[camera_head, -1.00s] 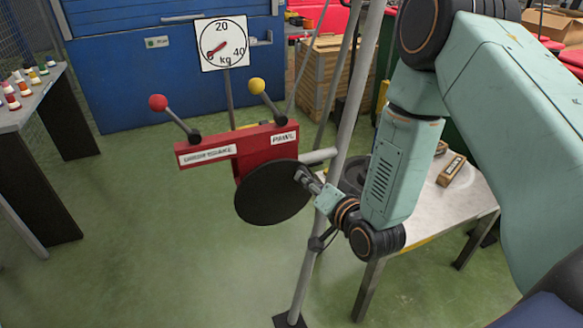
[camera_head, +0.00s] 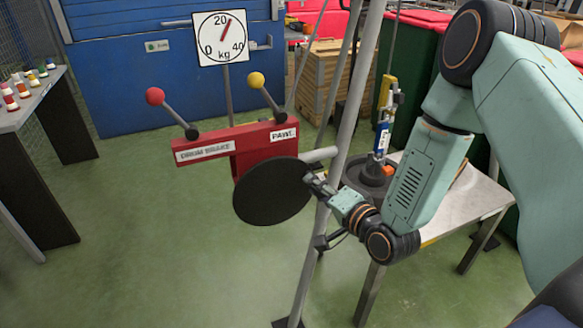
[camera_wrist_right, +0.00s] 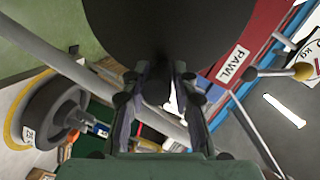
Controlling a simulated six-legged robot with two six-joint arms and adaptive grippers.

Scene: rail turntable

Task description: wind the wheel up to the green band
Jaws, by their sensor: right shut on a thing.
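The red winch (camera_head: 250,150) carries a black disc (camera_head: 270,193) on its front. My right gripper (camera_head: 314,183) is shut at the disc's right rim, on what seems to be its crank handle; the handle is mostly hidden between the fingers (camera_wrist_right: 160,80). The dark wheel (camera_head: 362,178) is at the white table, behind the pole and partly hidden by my arm. It also shows in the right wrist view (camera_wrist_right: 45,115), with a yellow ring beneath it. A blue fitting (camera_head: 382,138) stands above the wheel. The gauge (camera_head: 221,38) needle points slightly past 20. I cannot make out a green band.
A brake lever with a red ball (camera_head: 155,96) and a pawl lever with a yellow ball (camera_head: 256,80) stick up from the winch. A grey pole (camera_head: 345,140) stands right of the disc. The white table (camera_head: 470,210) is behind my arm. The floor in front is clear.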

